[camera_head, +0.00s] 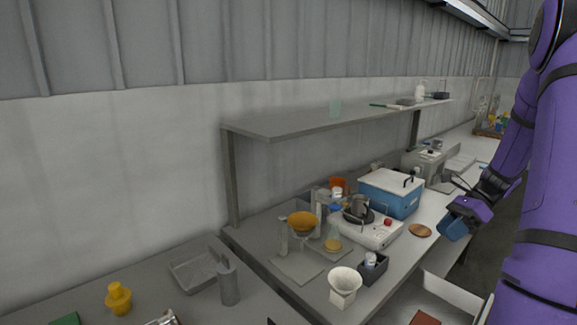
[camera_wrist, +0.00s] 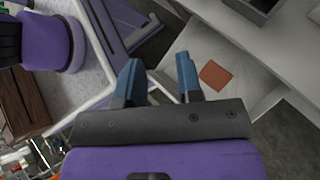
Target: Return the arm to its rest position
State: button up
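My gripper (camera_wrist: 158,75) shows in the wrist view with its two blue fingers spread apart and nothing between them. In the head view, my gripper (camera_head: 452,226) hangs at the end of my purple arm on the right, in front of the bench's edge. It appears apart from the bench items, though the exact gap is hard to tell. Below the fingers in the wrist view is an open white drawer (camera_wrist: 185,45) with a reddish-brown flat piece (camera_wrist: 214,75) in it.
The bench (camera_head: 305,292) carries a blue box with a white lid (camera_head: 390,195), a white hotplate device (camera_head: 372,232), a round brown disc (camera_head: 420,230) and a white funnel-shaped cup (camera_head: 345,284). A shelf (camera_head: 300,121) runs above. The open drawer juts out at the front.

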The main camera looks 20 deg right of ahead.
jog(key=s+a+r+n+h, duration=0.2)
jog(key=a+r+n+h, duration=0.4)
jog(key=a+r+n, duration=0.95)
jog(key=s+a+r+n+t+h, duration=0.3)
jog(key=s+a+n, duration=0.5)
jog(key=s+a, duration=0.3)
jog(key=shift+a+r+t+h, duration=0.3)
jog(key=shift+a+r+t, duration=0.35)
jog(key=shift+a, duration=0.25)
